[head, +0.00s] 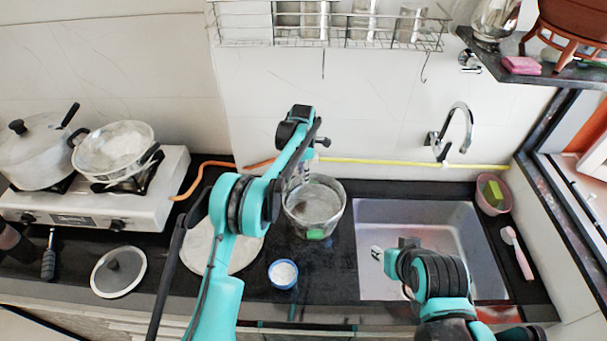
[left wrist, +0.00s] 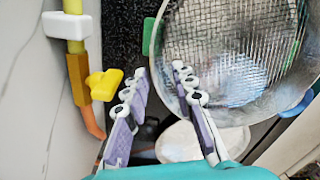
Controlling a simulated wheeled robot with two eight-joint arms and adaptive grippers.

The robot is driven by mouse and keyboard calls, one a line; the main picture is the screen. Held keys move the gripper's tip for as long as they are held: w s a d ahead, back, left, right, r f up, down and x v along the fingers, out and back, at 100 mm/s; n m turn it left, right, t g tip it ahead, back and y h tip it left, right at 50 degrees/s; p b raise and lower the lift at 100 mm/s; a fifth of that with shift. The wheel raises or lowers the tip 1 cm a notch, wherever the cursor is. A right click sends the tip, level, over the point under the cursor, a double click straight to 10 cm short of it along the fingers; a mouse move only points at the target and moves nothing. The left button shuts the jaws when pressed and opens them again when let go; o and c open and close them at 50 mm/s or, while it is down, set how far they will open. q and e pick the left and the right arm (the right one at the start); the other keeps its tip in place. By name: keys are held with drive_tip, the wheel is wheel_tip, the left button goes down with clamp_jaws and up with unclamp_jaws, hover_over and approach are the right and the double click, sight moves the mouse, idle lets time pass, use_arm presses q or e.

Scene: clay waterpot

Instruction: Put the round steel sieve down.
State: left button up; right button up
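The round steel sieve (head: 315,207) appears to stand on the dark counter, just left of the sink. Its mesh and metal rim fill the upper right of the left wrist view (left wrist: 235,45). A green piece (head: 315,234) shows at its rim. My left gripper (head: 306,170) is at the sieve's far left side.
A blue bowl (head: 282,274) stands in front of the sieve and a white round board (head: 197,252) to its left. A yellow and orange hose (head: 405,162) runs along the wall. The sink (head: 375,222), with its faucet (head: 455,130), is at right; the stove (head: 160,200) at left.

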use_arm(q)
wheel_tip(320, 180, up, 13)
drive_tip(key=p, duration=0.2)
drive_tip(key=shift+f, duration=0.2)
drive_tip(key=s+a+r+m+t, duration=0.2)
drive_tip(key=s+a+r+m, duration=0.25)
drive_tip(key=s+r, duration=0.3)
drive_tip(key=s+a+r+m+t, duration=0.2)
drive_tip(key=s+a+r+m, duration=0.2)
drive_tip(key=s+r+m, duration=0.3)
drive_tip(key=s+a+f+m+t, duration=0.1)
drive_tip(key=s+a+f+m, duration=0.1)
drive_tip(key=s, duration=0.6)
drive_tip(key=s+a+f+m+t, duration=0.1)
drive_tip(key=s+a+f+m, duration=0.1)
drive_tip(key=s+m, duration=0.3)
drive_tip(key=s+a+f+m+t, duration=0.1)
drive_tip(key=s+f+m, duration=0.3)
drive_tip(key=s, duration=0.7)
drive_tip(key=shift+a, duration=0.5)
wheel_tip(320, 180, down, 10)
drive_tip(key=b, duration=0.9)
drive_tip(key=shift+w+r+b, duration=0.15)
drive_tip(key=shift+r+b, duration=0.05)
drive_tip(key=shift+b, duration=0.1)
